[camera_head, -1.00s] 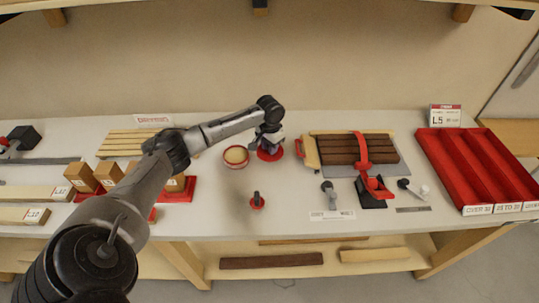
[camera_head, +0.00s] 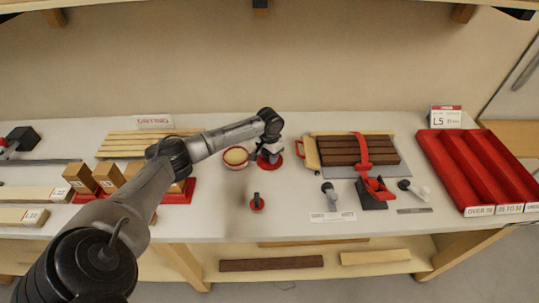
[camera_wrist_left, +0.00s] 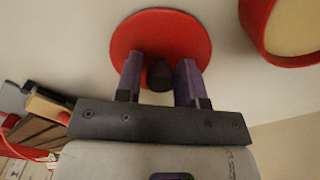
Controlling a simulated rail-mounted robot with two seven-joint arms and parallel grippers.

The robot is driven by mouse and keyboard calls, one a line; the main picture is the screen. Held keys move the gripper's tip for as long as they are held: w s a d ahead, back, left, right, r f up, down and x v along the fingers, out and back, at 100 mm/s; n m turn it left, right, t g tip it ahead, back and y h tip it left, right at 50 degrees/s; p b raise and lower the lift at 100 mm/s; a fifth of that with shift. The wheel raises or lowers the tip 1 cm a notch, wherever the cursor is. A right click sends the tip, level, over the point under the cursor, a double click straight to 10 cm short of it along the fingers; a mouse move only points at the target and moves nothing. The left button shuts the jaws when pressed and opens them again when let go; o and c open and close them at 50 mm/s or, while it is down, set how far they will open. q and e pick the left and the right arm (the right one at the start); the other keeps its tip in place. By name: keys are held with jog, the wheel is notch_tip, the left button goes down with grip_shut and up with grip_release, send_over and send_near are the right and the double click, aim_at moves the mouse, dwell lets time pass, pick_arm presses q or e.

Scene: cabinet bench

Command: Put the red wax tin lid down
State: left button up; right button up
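The red wax tin lid (camera_head: 267,163) is a flat red disc with a dark knob. It is level, right of the open round tin (camera_head: 236,157), on the bench top or just above it; I cannot tell which. My left gripper (camera_head: 270,150) points down over the lid. In the left wrist view the fingers (camera_wrist_left: 160,80) stand on both sides of the dark knob, with the red lid (camera_wrist_left: 160,32) beyond them. The tin's red rim (camera_wrist_left: 262,45) shows at the upper right, apart from the lid. My right gripper is out of view.
A small red disc with a dark handle (camera_head: 257,204) stands in front on the bench. A board with brown slats and a red clamp (camera_head: 362,150) is close on the right. A red compartment tray (camera_head: 433,150) is at far right. Wooden blocks (camera_head: 107,177) stand left.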

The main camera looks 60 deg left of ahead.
pick_arm(q)
jog(key=shift+o, duration=1.3)
notch_tip(320, 180, up, 12)
jog(key=p, duration=0.1)
jog(key=shift+r+p, duration=0.2)
jog(key=shift+p, duration=0.2)
